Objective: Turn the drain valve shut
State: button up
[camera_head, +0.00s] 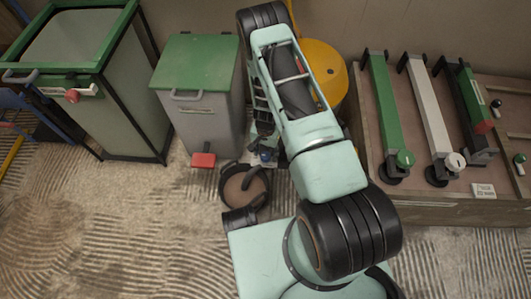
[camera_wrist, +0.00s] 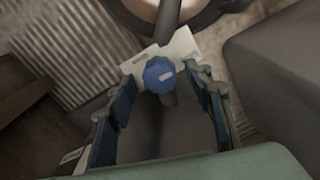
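The drain valve shows as a blue faceted knob (camera_wrist: 160,75) with a pale mark, in front of a whitish plate (camera_wrist: 182,47) in the wrist view. In the head view the small blue knob (camera_head: 265,156) sits below my gripper (camera_head: 263,132), partly hidden by it. In the wrist view my gripper (camera_wrist: 161,92) is open, with one blue-padded finger on each side of the knob. Gaps show between the knob and both fingers. A dark pipe or stem runs above and below the knob.
A round dark-rimmed basin (camera_head: 243,187) is close below the knob. A grey bin with a green lid (camera_head: 195,62) and red pedal (camera_head: 203,160) stands left. A wooden tray (camera_head: 425,212) at right holds green, white and black long fixtures.

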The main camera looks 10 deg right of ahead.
aim_at(266, 155)
jog(key=shift+r, duration=0.1)
notch_tip(266, 155, up, 12)
dwell(0.7)
dwell(0.4)
